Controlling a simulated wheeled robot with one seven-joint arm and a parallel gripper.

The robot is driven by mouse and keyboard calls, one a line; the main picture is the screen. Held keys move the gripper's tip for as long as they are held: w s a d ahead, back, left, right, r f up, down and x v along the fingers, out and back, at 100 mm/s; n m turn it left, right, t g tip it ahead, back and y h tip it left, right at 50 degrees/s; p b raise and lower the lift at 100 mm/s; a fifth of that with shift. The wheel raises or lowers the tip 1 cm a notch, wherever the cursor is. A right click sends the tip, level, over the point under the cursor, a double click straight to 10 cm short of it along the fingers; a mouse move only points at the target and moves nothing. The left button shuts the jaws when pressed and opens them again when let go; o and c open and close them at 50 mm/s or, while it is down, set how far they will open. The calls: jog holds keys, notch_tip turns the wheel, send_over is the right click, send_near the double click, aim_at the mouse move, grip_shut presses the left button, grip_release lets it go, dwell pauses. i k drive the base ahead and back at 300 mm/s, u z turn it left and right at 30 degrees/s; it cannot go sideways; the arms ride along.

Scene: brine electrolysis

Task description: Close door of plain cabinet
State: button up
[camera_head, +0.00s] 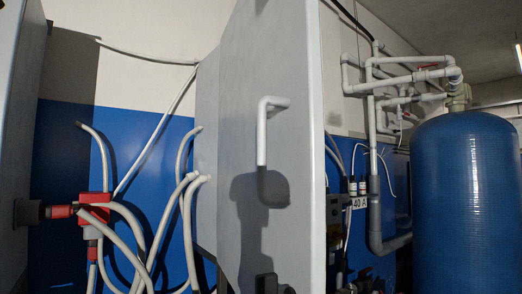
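A tall plain grey door or cabinet panel (245,110) stands upright in the middle of the view, running past its top and bottom edges. A pale bar handle (262,130) is fixed on its face; its lower part lies in a dark shadow on the panel. A narrower grey panel (207,150) shows behind its left edge. I cannot tell how far the door stands open. Small dark shapes (269,284) at the bottom edge, in front of the panel, may be the tip of my gripper. They are too cut off to show its fingers or any contact.
A blue tank (465,200) stands at the right, with grey pipes (372,110) beside it. Pale hoses (185,190) and a red fitting (96,212) hang at the left before the blue and white wall. Another grey panel (18,130) borders the far left.

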aim_at(271, 211)
jog(key=k, duration=1.9)
jog(key=u, duration=0.95)
jog(key=i, duration=1.7)
jog(key=u, duration=0.05)
